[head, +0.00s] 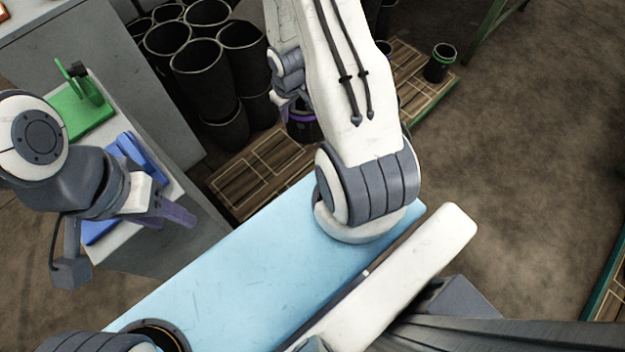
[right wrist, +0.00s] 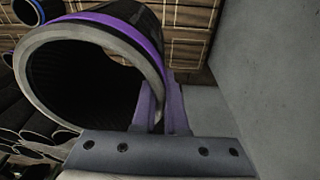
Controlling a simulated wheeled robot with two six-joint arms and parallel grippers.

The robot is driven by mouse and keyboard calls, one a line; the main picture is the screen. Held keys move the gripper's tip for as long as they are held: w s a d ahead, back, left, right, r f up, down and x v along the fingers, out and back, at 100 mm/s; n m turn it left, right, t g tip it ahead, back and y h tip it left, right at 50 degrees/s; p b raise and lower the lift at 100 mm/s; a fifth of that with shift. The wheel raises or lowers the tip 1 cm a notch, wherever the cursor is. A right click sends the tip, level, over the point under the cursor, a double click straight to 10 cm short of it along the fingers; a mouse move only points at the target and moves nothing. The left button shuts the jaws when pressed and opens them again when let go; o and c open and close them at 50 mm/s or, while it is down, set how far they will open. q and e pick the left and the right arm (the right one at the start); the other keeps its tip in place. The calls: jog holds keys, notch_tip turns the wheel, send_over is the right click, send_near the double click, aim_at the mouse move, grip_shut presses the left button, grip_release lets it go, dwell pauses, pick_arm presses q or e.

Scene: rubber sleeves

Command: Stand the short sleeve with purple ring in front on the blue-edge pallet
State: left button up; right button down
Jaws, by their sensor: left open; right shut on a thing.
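The black short sleeve with the purple ring (head: 303,128) hangs in my right gripper (head: 288,104), partly hidden behind my right arm. In the right wrist view the same sleeve (right wrist: 140,32) is tilted, its pale-rimmed open end toward the camera. The right gripper's fingers (right wrist: 164,108) pinch its wall at the lower right of the rim. A wooden pallet (head: 262,172) lies below the sleeve; planks also show behind it in the wrist view (right wrist: 190,45). I cannot make out a blue edge on it. My left gripper (head: 172,208) is open and empty by the grey bench.
Several tall black sleeves (head: 205,60) stand behind the pallet. A green-ringed sleeve (head: 440,62) stands on a green-edged pallet (head: 432,108). A blue-ringed sleeve (right wrist: 30,10) shows in the wrist view. Blue (head: 140,160) and green fixtures (head: 80,108) sit on the bench.

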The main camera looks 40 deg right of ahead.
jog(key=s+d+f+b, duration=0.2)
jog(key=d+f+b, duration=0.2)
jog(key=f+b, duration=0.85)
jog(key=s+d+f+b, duration=0.2)
jog(key=d+f+b, duration=0.3)
jog(key=f+b, duration=0.75)
jog(key=s+d+f+b, duration=0.2)
jog(key=d+f+b, duration=0.35)
jog(key=f, duration=1.25)
jog(key=w+a+f+b, duration=0.7)
jog(key=a+f+b, duration=0.3)
jog(key=shift+w+f+y, duration=0.15)
jog(key=shift+f+y, duration=0.15)
jog(key=shift+f, duration=0.1)
jog(key=shift+f+b, duration=0.15)
jog(key=shift+b, duration=0.15)
jog(key=c, duration=1)
grip_release()
jog(key=shift+o, duration=0.2)
